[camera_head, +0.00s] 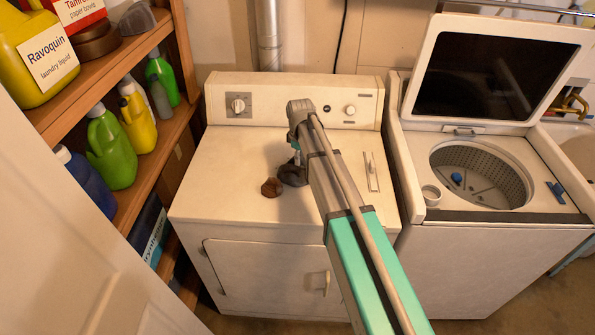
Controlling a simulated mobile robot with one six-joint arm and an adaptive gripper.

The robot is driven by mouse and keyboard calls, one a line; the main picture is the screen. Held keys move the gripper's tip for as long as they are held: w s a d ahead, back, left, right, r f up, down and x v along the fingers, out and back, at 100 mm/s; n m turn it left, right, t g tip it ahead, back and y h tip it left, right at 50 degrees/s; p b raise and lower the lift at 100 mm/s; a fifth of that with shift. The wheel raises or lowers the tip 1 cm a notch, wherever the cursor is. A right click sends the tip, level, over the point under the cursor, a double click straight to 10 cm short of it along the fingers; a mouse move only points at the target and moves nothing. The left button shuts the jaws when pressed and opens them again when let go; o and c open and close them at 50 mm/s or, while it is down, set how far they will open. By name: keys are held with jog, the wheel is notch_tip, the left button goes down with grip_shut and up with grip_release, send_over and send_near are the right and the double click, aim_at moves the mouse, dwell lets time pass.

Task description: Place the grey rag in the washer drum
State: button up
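The grey rag (291,177) is a dark crumpled lump on the white top of the dryer, partly hidden behind my arm. My gripper (297,157) points down right at the rag. It is small and partly covered by my arm, so I cannot tell whether its fingers are open or shut, or whether they touch the rag. The washer (465,255) stands to the right with its lid (482,68) raised. Its perforated metal drum (505,178) is open to view and has a small blue object (457,178) inside.
A brown crumpled cloth (271,187) lies just left of the grey rag. A white cup (431,194) and blue pieces (556,192) sit on the washer's top. Shelves with bottles (110,150) stand at left, and a sink (577,150) at far right. The dryer's left top is clear.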

aim_at(303, 174)
grip_shut()
jog(key=shift+r, duration=0.15)
jog(key=shift+r+p, duration=0.9)
jog(key=shift+p, duration=0.2)
jog(key=s+d+r+p, duration=0.3)
jog(key=s+r+p, duration=0.8)
jog(key=s, duration=0.2)
jog(key=shift+s, duration=0.3)
jog(key=shift+d, duration=0.1)
